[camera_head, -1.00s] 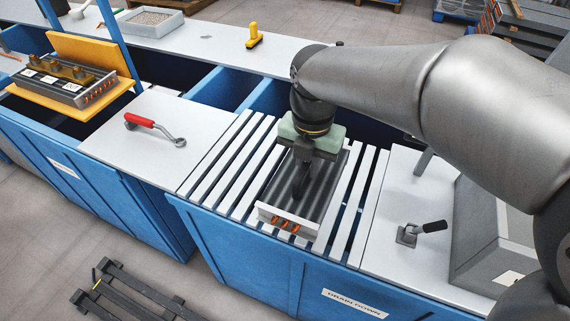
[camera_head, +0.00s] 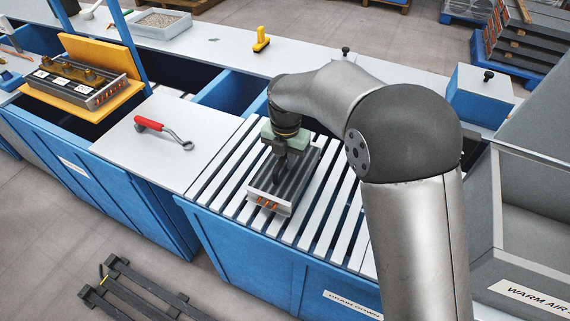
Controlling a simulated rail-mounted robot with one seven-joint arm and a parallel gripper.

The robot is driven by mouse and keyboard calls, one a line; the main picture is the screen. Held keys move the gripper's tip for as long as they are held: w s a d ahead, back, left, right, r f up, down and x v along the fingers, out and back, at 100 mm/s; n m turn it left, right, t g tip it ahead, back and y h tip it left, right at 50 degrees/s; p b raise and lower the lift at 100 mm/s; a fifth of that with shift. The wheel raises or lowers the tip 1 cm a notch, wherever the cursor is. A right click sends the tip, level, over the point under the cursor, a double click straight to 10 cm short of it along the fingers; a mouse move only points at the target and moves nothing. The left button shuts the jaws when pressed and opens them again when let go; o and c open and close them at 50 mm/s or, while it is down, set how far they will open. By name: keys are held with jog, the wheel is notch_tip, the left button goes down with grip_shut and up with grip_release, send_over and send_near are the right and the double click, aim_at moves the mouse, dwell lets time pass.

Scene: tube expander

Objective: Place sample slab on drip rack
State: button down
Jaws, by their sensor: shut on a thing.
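The sample slab (camera_head: 292,184) is a dark grey ribbed block with a pale front edge and orange tube ends. It is over the white slatted drip rack (camera_head: 333,229), toward the rack's left half. It looks level, but I cannot tell whether it rests on the slats or is just above them. My gripper (camera_head: 281,172) points down over the slab's left part and is shut on it. The fingertips are partly hidden by the slab and the gripper body.
A red-handled tool (camera_head: 162,129) lies on the white top left of the rack. Another slab (camera_head: 80,82) sits on a yellow fixture (camera_head: 72,107) at far left. A grey warm-air box (camera_head: 525,230) stands at right. A yellow item (camera_head: 261,40) stands on the back counter.

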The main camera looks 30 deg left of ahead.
aim_at(285, 165)
jog(key=shift+w+a+f, duration=0.15)
jog(key=shift+a+f, duration=0.1)
jog(key=shift+f, duration=1.4)
jog(key=shift+f, duration=0.2)
jog(key=c, duration=1.4)
grip_release()
jog(key=shift+d, duration=0.1)
notch_tip(285, 165, up, 12)
jog(key=shift+r+b, duration=0.1)
jog(key=shift+b, duration=0.25)
jog(key=shift+d, duration=0.1)
